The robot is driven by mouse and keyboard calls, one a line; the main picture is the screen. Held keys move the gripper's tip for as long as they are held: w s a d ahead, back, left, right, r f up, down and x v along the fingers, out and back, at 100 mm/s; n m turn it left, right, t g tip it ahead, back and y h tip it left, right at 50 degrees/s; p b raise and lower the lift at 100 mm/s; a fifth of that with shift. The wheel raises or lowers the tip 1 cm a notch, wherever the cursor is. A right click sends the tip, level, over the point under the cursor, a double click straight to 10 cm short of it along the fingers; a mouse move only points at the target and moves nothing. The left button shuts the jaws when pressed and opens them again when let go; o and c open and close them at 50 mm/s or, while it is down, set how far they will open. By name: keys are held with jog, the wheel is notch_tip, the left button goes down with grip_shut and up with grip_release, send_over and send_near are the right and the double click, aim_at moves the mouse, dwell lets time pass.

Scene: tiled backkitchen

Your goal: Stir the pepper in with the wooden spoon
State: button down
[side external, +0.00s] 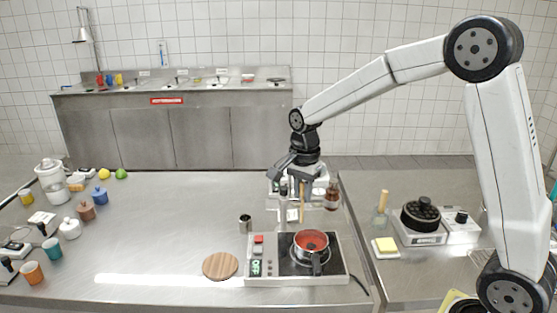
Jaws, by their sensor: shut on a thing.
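My gripper (302,178) is above and behind the hotplate, pointing down. It is shut on the wooden spoon (302,202), a thin light-brown upright stick below the fingers. The spoon's lower end is above the back of the pot and looks apart from it; the exact gap is hard to tell. The pot (311,242) holds something red and stands on the hotplate's dark plate, its dark handle towards the front. Pepper cannot be made out in the red contents at this size.
The hotplate (262,279) has a lit display. A rack (283,213) with a brown bottle (332,197) stands close behind it. A small metal cup (245,223) and a round wooden board (220,266) lie left. The middle left of the steel table is clear.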

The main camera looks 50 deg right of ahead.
jog(key=shift+s+f, duration=0.15)
jog(key=shift+s, duration=0.7)
jog(key=shift+s+f, duration=0.1)
jog(key=shift+s, duration=0.7)
jog(key=shift+f, duration=0.25)
jog(key=shift+f, duration=2.9)
jog(key=shift+w+d, duration=0.1)
jog(key=shift+d, duration=0.05)
